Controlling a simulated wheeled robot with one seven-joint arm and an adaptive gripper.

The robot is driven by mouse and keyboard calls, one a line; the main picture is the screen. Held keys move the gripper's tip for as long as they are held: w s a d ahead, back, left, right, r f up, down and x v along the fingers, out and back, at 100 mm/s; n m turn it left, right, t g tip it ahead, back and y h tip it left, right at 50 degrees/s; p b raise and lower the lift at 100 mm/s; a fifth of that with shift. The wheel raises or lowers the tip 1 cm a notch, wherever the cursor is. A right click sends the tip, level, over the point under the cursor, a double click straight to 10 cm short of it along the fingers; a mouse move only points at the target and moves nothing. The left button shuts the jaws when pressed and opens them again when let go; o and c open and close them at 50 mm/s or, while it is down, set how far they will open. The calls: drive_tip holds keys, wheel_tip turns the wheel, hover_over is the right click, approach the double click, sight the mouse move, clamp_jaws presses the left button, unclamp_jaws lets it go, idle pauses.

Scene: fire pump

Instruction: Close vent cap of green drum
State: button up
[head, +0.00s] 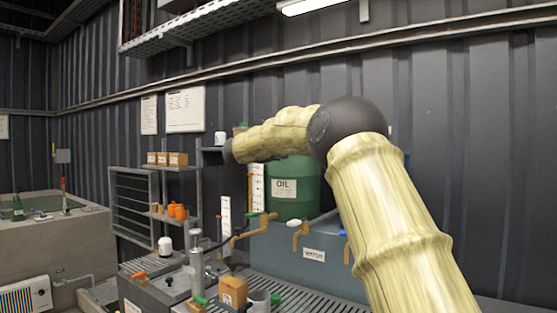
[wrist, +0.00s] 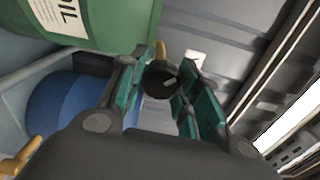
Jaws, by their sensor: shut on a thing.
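The green drum (head: 293,190) with an OIL label stands behind the blue-grey water tank in the head view, partly hidden by my arm. Its green side (wrist: 115,25) also shows at the upper left of the wrist view. A dark round cap (wrist: 161,84) with a pale mark lies between my fingertips, beside the drum's edge. It looks like the vent cap; its hinge or seat is hidden. My gripper (wrist: 163,76) is shut on this cap, its teal pads on both sides.
The blue-grey tank (head: 270,246) with a WATER label and brass taps (head: 300,230) stands in front of the drum. A blue round thing (wrist: 60,105) lies left of my fingers. A shelf rack with boxes (head: 168,159) stands left. The corrugated wall (head: 480,150) is close behind.

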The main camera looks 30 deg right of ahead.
drive_tip(key=m+b, duration=0.5)
drive_tip(key=shift+d+f, duration=0.1)
drive_tip(key=shift+f, duration=0.3)
drive_tip(key=shift+r+m+b, duration=0.15)
drive_tip(key=shift+m+b, duration=1.1)
drive_tip(key=shift+m, duration=0.35)
drive_tip(key=o, duration=1)
drive_tip(key=shift+o, duration=0.2)
drive_tip(key=shift+r, duration=0.15)
drive_tip(key=v, duration=1.2)
drive_tip(key=shift+w, duration=0.1)
